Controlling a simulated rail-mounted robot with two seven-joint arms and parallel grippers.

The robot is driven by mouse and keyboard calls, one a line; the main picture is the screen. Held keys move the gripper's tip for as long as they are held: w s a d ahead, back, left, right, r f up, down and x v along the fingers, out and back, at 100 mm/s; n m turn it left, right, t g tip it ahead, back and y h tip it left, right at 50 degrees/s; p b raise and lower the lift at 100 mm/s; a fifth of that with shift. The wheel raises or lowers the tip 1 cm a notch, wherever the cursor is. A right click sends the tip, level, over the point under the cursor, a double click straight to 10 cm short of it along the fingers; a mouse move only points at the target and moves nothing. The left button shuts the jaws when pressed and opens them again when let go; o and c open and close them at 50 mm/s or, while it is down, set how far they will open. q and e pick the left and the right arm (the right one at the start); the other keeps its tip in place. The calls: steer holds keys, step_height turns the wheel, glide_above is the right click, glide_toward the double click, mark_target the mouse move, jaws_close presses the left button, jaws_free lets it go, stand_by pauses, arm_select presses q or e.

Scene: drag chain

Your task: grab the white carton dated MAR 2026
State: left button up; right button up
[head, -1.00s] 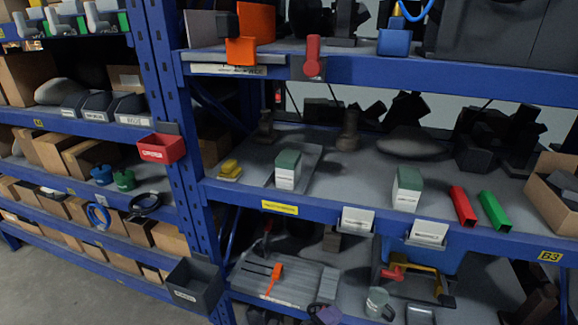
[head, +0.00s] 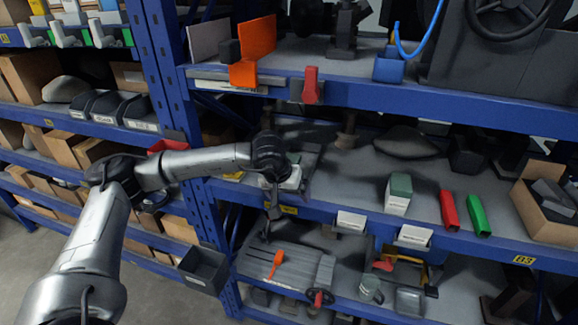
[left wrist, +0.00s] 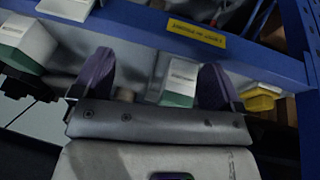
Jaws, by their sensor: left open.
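Two white cartons with green tops stand on the middle shelf (head: 340,192). The left carton (head: 292,180) is partly hidden behind my left gripper (head: 271,205) in the head view. The right carton (head: 398,196) stands clear. The printed dates are too small to read. In the left wrist view, which shows the scene upside down, one carton (left wrist: 180,82) appears between the purple fingers of my left gripper (left wrist: 157,65), and the other carton (left wrist: 24,42) is at the left. My left gripper is open and empty, in front of the shelf edge. My right gripper is not in view.
A yellow item (left wrist: 259,96) sits beside the left carton. A red bar (head: 449,210) and green bar (head: 478,214) lie right of the right carton. White label holders (head: 351,221) hang on the blue shelf edge. The upper shelf (head: 400,86) overhangs.

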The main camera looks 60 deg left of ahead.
arm_select(q)
steer(key=a+r+y, duration=0.2)
steer(key=a+r, duration=0.1)
steer(key=a, duration=0.2)
steer(key=shift+g, duration=0.4)
steer(key=shift+w+a+f+p, duration=0.1)
steer(key=shift+w+a+p, duration=1.3)
steer(key=shift+w+a, duration=2.2)
steer(key=shift+x, duration=2.6)
steer(key=shift+a, duration=0.2)
steer(key=c, duration=1.1)
steer(key=shift+r, duration=0.2)
